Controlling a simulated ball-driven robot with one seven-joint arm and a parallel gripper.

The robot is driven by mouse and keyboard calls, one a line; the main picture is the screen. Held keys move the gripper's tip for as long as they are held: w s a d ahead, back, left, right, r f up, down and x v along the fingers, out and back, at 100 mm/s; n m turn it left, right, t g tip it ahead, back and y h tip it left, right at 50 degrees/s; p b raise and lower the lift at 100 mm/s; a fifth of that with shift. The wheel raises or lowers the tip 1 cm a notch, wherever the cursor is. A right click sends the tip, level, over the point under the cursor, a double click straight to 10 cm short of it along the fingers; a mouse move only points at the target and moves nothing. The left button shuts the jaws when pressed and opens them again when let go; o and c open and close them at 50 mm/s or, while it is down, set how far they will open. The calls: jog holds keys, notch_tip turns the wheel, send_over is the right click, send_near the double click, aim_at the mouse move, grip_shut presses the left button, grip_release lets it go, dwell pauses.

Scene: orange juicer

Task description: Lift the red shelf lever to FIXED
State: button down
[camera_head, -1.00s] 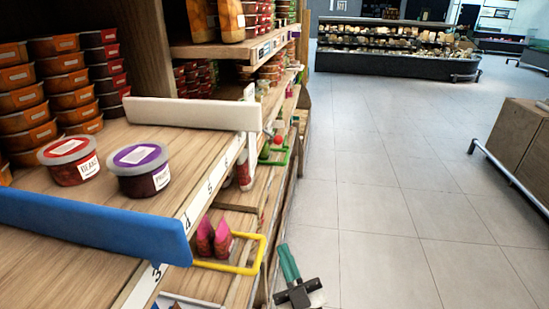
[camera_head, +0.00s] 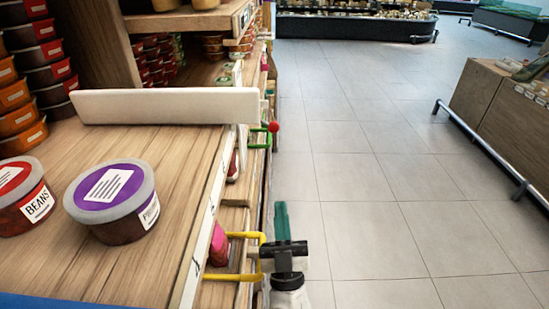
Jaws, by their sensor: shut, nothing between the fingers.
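A small red ball-shaped knob (camera_head: 273,127) shows at the shelf's aisle-side edge, beside a green bracket; it may be the end of the red lever. Its full shape and any FIXED marking are too small to read. My gripper (camera_head: 281,210) is at the lower middle, with a black body and teal fingers pointing away from me. It is shut and empty, in the aisle just right of the yellow bracket (camera_head: 240,278). It is nearer to me than the red knob and apart from it in the picture.
Purple-lidded (camera_head: 110,195) and red-lidded (camera_head: 20,192) tubs stand on the wooden shelf (camera_head: 165,165) at left, near a white divider (camera_head: 165,106). The floor (camera_head: 370,200) to the right is clear up to a wooden counter with a rail (camera_head: 490,152).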

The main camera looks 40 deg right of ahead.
jog(key=p+x, duration=0.4)
jog(key=x, duration=1)
